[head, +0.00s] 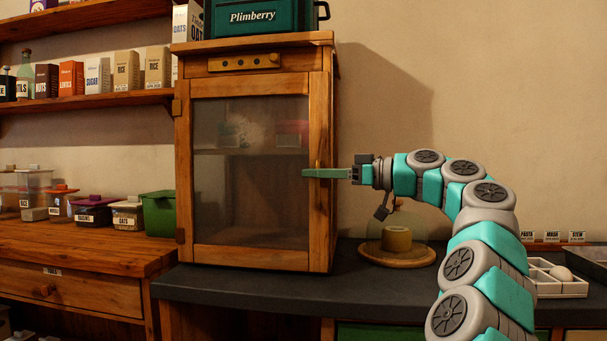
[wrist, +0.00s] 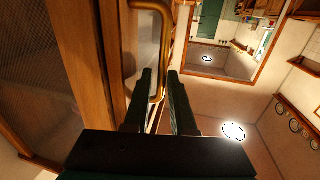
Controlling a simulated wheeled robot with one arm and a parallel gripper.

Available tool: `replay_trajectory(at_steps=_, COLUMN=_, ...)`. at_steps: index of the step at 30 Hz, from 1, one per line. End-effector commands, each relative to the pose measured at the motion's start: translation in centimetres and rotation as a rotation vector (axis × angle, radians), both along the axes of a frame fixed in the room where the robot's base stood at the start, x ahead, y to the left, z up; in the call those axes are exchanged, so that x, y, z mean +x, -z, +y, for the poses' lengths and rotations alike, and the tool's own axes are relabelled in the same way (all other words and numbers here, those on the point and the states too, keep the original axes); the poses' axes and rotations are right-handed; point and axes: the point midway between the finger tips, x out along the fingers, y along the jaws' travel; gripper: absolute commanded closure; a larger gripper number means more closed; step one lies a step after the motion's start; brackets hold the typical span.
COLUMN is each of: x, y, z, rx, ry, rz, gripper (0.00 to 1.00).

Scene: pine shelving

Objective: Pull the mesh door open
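The mesh door (head: 250,170) is a wooden frame with dark mesh on the front of a pine cabinet (head: 321,190). It looks closed. Its wooden frame also shows at the left in the wrist view (wrist: 85,60). A curved brass handle (wrist: 165,42) stands out from the door's edge; in the head view it is mostly hidden behind my gripper. My gripper (head: 312,173) is at the right edge of the door. In the wrist view my gripper (wrist: 160,80) has its two dark fingers apart, with the lower part of the handle between them. A gap shows beside the handle.
A green Plimberry box (head: 262,18) stands on top of the cabinet. A cloche on a wooden board (head: 385,256) stands on the dark counter right of the cabinet. Lidded containers and a green bin (head: 158,213) stand to the left.

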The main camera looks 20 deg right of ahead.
Motion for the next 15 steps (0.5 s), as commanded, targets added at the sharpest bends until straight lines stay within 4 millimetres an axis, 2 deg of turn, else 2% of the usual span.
replay_trajectory(at_steps=6, x=2.0, y=0.0, z=2.1, rx=0.000, ry=-0.003, rz=0.003, gripper=0.76)
replay_trajectory(at_steps=15, x=2.2, y=0.0, z=2.3, rx=0.001, ry=0.000, rz=0.001, gripper=0.77)
